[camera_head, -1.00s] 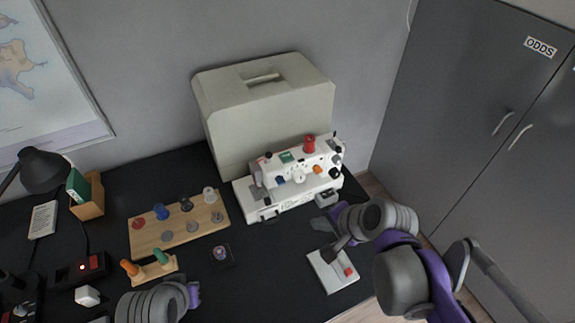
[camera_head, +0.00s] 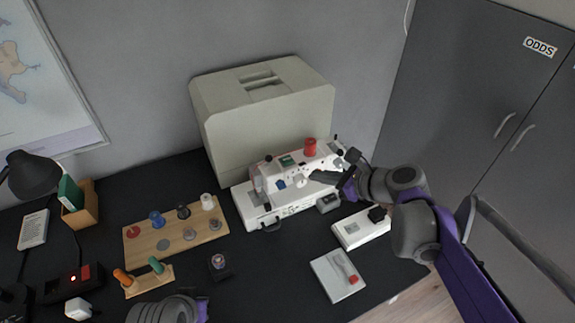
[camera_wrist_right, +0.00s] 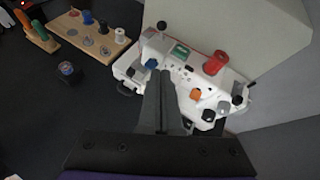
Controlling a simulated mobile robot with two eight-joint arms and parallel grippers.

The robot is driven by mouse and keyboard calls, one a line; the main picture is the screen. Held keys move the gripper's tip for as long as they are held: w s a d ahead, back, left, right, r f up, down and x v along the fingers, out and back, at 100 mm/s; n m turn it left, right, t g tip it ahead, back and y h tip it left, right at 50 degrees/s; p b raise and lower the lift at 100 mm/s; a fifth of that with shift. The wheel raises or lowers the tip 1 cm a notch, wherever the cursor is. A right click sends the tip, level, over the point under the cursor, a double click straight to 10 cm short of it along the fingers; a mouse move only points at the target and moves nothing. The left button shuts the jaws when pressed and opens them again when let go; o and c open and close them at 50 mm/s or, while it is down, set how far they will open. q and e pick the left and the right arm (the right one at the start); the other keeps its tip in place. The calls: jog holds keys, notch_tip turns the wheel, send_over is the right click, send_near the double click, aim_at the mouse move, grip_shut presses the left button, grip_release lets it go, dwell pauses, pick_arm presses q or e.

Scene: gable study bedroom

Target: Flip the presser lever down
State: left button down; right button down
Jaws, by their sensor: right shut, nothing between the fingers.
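The white sewing machine (camera_head: 268,212) stands on the black desk in front of its pale cover; it also shows in the right wrist view (camera_wrist_right: 206,82). It carries a red spool, a green panel and several coloured knobs. I cannot pick out the presser lever for certain; small dark parts show at the machine's left end, and the fingers hide part of its front. My right gripper (camera_head: 320,176) is shut and empty, its tips close in front of the machine's body. In the right wrist view its fingers (camera_wrist_right: 160,85) point at the machine. Only my left arm's wrist shows at the bottom edge.
The pale cover (camera_head: 225,130) stands behind the machine. A wooden spool board (camera_head: 150,250) lies to the left. A white pad with a red block (camera_head: 328,284) and a white box (camera_head: 352,233) lie at the right. Grey cabinets (camera_head: 450,90) stand beyond the desk.

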aim_at(268, 161)
jog(key=x, duration=0.4)
jog(key=r+x, duration=0.1)
jog(key=x, duration=0.3)
jog(key=a+r+x, duration=0.1)
jog(key=x, duration=0.3)
jog(key=shift+w, duration=0.3)
jog(key=shift+w+a, duration=0.3)
jog(key=shift+a, duration=0.1)
